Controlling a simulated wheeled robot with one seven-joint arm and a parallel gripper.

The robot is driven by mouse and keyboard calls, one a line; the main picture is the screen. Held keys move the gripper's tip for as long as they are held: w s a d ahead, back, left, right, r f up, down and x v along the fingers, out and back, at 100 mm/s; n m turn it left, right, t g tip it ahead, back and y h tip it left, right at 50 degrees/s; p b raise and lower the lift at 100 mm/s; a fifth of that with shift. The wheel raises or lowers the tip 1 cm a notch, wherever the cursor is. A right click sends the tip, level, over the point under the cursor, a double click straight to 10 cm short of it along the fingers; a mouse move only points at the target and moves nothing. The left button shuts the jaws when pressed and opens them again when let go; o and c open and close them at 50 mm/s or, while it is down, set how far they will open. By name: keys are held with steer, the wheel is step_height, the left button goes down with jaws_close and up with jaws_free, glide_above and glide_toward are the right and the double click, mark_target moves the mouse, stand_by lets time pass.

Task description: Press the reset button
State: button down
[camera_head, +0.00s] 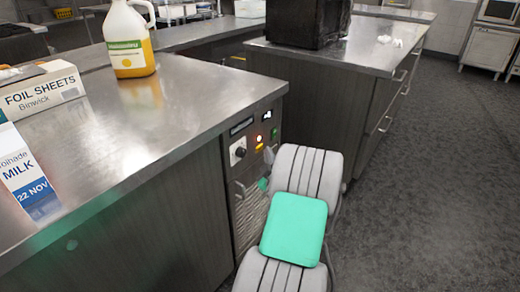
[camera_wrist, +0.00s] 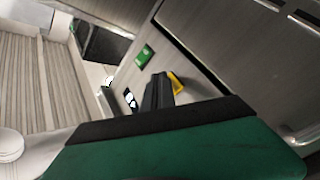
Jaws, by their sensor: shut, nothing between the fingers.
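A control panel (camera_head: 250,147) is set in the end face of the near steel counter. It carries a small lit yellow button (camera_head: 259,139), a green button or switch (camera_head: 274,133) and a round knob (camera_head: 239,152). No reset label is readable. In the wrist view a yellow piece (camera_wrist: 176,82) and a green piece (camera_wrist: 145,55) show on the panel. My gripper (camera_wrist: 158,92) is shut and empty, its dark tip overlapping the yellow piece's edge; whether they touch cannot be told. In the head view its tip (camera_head: 268,156) is just below the buttons.
On the near counter (camera_head: 180,95) stand a yellow jug (camera_head: 130,45), a foil sheets box (camera_head: 45,92) and a milk carton (camera_head: 28,175). A second counter (camera_head: 365,45) with a black box (camera_head: 305,20) is behind. The floor (camera_head: 430,180) at right is clear.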

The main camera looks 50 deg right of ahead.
steer(key=shift+w, duration=0.1)
steer(key=shift+w, duration=0.35)
steer(key=shift+w+a, duration=0.1)
steer(key=shift+w, duration=0.3)
stand_by(0.6)
stand_by(0.3)
steer(key=shift+s+b, duration=0.85)
steer(key=shift+b, duration=0.15)
